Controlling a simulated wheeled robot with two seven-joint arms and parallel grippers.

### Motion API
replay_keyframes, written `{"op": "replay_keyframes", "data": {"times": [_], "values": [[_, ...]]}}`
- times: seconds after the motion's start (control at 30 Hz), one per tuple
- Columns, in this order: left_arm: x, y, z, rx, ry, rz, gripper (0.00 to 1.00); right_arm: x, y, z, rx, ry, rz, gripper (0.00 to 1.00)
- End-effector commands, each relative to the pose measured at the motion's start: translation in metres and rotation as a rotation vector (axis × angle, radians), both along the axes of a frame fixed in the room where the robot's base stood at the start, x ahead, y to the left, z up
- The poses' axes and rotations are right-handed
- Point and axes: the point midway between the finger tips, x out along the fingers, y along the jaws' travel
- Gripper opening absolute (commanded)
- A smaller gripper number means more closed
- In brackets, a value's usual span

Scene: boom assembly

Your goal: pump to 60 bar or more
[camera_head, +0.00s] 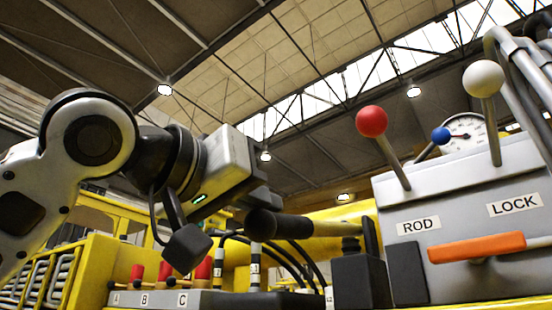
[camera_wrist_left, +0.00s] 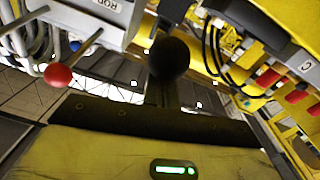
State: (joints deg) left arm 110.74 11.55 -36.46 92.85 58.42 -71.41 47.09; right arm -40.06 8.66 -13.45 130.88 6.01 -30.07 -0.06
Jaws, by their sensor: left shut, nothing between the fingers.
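The pump handle (camera_head: 300,226), a black grip on a bar, lies nearly level at the centre of the head view. In the left wrist view its rounded black end (camera_wrist_left: 168,58) points at the camera. My left gripper (camera_head: 264,199) is shut and empty, just above and by the handle's free end; whether it touches the handle I cannot tell. The round white pressure gauge (camera_head: 463,134) stands behind the grey valve box, partly covered by the blue knob and a lever. Its reading is too small to make out. My right gripper is in neither view.
The grey valve box (camera_head: 450,205) carries a red-knobbed lever (camera_head: 371,121) over ROD, a white-knobbed lever (camera_head: 483,78) near LOCK and an orange handle (camera_head: 477,247). Red plugs (camera_head: 137,274) marked A, B, C and black hoses (camera_head: 290,258) sit below my left arm.

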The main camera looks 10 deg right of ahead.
Motion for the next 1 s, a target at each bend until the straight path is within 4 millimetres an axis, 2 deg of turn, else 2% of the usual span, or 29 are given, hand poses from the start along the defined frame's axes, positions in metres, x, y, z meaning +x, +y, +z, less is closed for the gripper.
{"op": "replay_keyframes", "data": {"times": [0.03, 0.27, 0.37, 0.53, 0.57, 0.63, 0.8, 1.0], "values": [[0.001, -0.006, -0.015, 0.032, 0.027, -0.007, 0.0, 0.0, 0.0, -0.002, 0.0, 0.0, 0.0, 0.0], [0.001, -0.007, -0.012, 0.031, 0.025, -0.009, 0.0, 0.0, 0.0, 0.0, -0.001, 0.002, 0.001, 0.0], [0.0, -0.005, -0.002, 0.029, 0.022, -0.01, 0.0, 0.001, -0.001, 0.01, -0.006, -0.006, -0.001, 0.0], [0.0, 0.002, 0.035, 0.013, 0.009, -0.014, 0.0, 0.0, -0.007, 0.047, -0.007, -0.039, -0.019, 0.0], [0.0, 0.003, 0.043, 0.009, 0.007, -0.015, 0.0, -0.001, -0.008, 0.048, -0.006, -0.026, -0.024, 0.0], [-0.011, 0.017, 0.036, 0.004, 0.001, -0.013, 0.0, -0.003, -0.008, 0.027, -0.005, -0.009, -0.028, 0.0], [-0.038, 0.048, 0.038, 0.003, -0.003, -0.012, 0.0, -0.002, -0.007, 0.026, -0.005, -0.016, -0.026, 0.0], [-0.059, 0.072, 0.041, 0.001, -0.003, -0.012, 0.0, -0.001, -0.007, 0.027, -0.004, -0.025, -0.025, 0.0]]}}
